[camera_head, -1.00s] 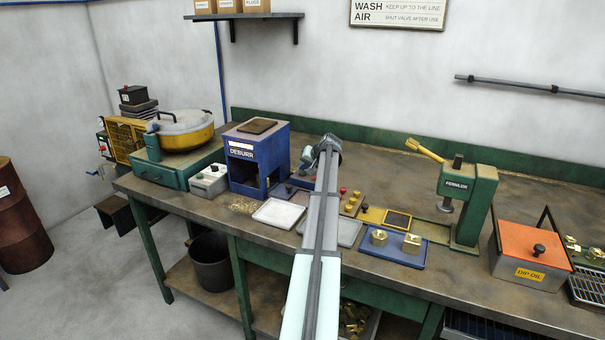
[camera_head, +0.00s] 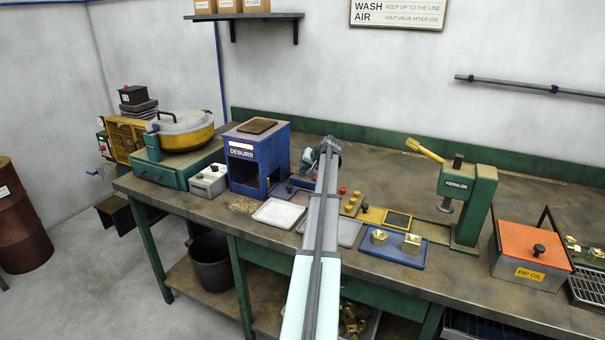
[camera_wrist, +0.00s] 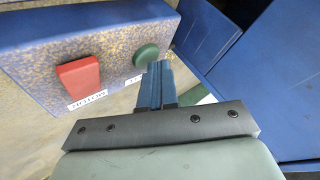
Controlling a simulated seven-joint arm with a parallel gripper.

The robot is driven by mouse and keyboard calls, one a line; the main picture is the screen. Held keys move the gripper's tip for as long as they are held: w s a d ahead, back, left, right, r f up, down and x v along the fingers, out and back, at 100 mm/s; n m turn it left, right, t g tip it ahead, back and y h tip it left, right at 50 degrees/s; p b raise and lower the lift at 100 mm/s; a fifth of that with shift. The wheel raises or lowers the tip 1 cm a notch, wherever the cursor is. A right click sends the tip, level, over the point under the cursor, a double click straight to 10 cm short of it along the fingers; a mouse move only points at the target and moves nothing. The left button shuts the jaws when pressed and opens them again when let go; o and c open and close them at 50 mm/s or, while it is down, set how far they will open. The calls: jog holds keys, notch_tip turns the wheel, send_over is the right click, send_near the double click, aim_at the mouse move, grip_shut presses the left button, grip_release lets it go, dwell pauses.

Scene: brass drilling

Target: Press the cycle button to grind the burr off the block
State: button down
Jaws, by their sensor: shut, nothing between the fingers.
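The blue deburr machine (camera_head: 258,158) stands on the bench, left of my arm. In the wrist view, a speckled panel with a blue edge (camera_wrist: 75,32) carries a round green button (camera_wrist: 146,56) and a red rectangular button (camera_wrist: 79,77). My gripper (camera_wrist: 156,68) is shut and empty, with its fingertips right beside the green button; I cannot tell whether they touch it. In the head view my wrist (camera_head: 328,150) is just right of the machine, and the fingertips are not clear. Two brass blocks, one (camera_head: 379,237) left of the other (camera_head: 412,243), sit on a blue tray (camera_head: 395,255). I cannot see a block inside the machine.
Blue walls (camera_wrist: 238,75) rise close right of my fingers in the wrist view. A green press (camera_head: 470,205) stands farther right.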

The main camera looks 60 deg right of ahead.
aim_at(304, 174)
jog(key=shift+r, duration=0.9)
jog(key=shift+r, duration=0.1)
jog(key=shift+r, duration=2.45)
